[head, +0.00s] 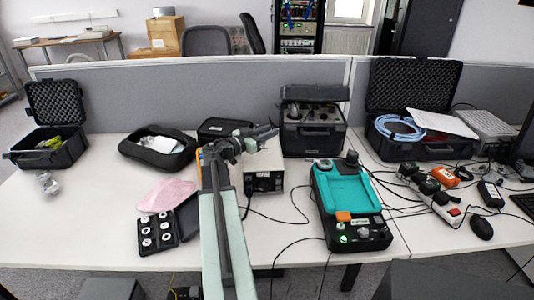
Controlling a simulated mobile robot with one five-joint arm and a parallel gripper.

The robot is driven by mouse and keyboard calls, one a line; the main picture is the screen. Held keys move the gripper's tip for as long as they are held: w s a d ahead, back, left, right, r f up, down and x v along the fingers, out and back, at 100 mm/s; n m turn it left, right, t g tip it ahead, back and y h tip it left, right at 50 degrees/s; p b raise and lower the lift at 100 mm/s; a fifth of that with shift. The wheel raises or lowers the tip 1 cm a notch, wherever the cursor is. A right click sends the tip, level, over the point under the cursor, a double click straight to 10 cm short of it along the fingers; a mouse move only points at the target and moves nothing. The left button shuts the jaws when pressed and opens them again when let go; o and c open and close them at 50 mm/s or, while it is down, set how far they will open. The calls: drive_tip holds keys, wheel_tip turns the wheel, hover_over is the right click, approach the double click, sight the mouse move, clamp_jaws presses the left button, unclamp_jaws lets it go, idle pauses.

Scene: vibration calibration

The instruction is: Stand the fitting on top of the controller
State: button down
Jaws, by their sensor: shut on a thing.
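The controller, which I take to be the pale box with a dark front panel (264,182), stands near the middle of the desk. My gripper (266,134) is over the rear part of its top, pointing right, and my arm crosses the box's left side. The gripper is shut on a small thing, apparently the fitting. It is too small and too covered by the fingers to make out its shape or tilt. I cannot tell whether it touches the controller's top.
A black case (313,138) stands close behind right. A teal-topped device (340,188) with cables is to the right. An open case of round weights (157,236), a pink cloth (166,194) and small grey metal parts (46,184) lie left. The front left desk is clear.

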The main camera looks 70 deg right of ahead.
sight(268, 150)
drive_tip(key=shift+f, duration=0.15)
wheel_tip(268, 150, down, 4)
drive_tip(key=b, duration=0.3)
drive_tip(key=shift+b, duration=0.35)
drive_tip(key=shift+r, duration=0.25)
drive_tip(key=shift+f, duration=0.25)
drive_tip(key=c, duration=1.1)
unclamp_jaws()
drive_tip(key=shift+r, duration=0.1)
drive_tip(key=shift+c, duration=0.2)
drive_tip(key=shift+r, duration=0.1)
